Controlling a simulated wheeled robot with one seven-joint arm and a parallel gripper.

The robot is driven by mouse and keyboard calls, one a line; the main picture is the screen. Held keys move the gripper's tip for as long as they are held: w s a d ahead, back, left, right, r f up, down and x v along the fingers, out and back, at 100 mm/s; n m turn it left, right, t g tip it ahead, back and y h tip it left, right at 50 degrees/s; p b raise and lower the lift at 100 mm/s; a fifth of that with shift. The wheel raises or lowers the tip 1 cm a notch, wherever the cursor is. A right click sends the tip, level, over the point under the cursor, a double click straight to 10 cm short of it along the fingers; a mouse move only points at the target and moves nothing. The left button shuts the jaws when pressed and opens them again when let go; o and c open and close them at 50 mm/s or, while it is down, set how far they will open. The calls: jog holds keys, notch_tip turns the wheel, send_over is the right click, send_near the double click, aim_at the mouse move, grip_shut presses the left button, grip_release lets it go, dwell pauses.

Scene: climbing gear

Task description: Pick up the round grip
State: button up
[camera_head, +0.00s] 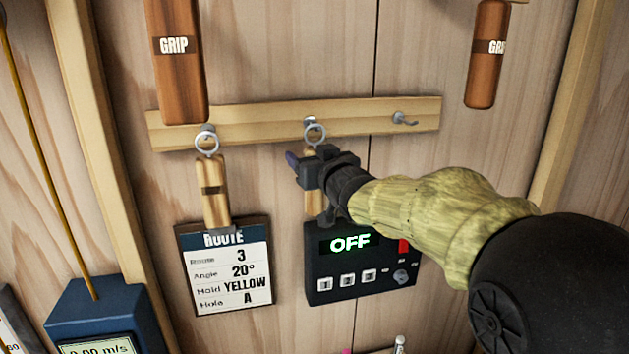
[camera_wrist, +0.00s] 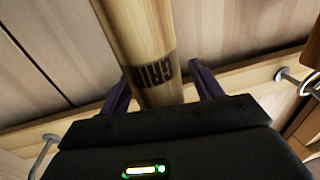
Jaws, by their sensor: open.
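The round grip (camera_wrist: 152,45), a pale wooden cylinder with dark GRIP lettering, stands between my gripper's two dark purple fingers in the wrist view. In the head view the grip (camera_head: 313,205) hangs by a ring from the middle hook of a wooden rail, mostly hidden behind my gripper. My gripper (camera_head: 306,182) is open at the grip, with a finger showing on its left side. In the wrist view my gripper (camera_wrist: 160,84) has its fingers on either side of the cylinder; whether they touch it is unclear.
A second pale grip (camera_head: 213,190) hangs left on the rail (camera_head: 260,122); the right hook (camera_head: 403,119) is empty. Below are a route card (camera_head: 228,270) and a control box (camera_head: 345,292) showing OFF. Larger brown grips (camera_head: 178,80) (camera_head: 487,60) hang above.

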jog(key=c, duration=1.2)
jog(key=shift+o, duration=0.2)
jog(key=shift+r, duration=0.1)
jog(key=shift+r+b, duration=0.35)
jog(key=shift+r, duration=0.1)
jog(key=shift+s+d+r, duration=0.1)
jog(key=shift+s+r, duration=0.05)
jog(key=shift+s, duration=0.1)
jog(key=p+v, duration=0.2)
jog(key=v, duration=1.5)
jog(key=shift+s+r, duration=0.15)
jog(key=shift+s, duration=0.1)
jog(key=shift+d, duration=0.15)
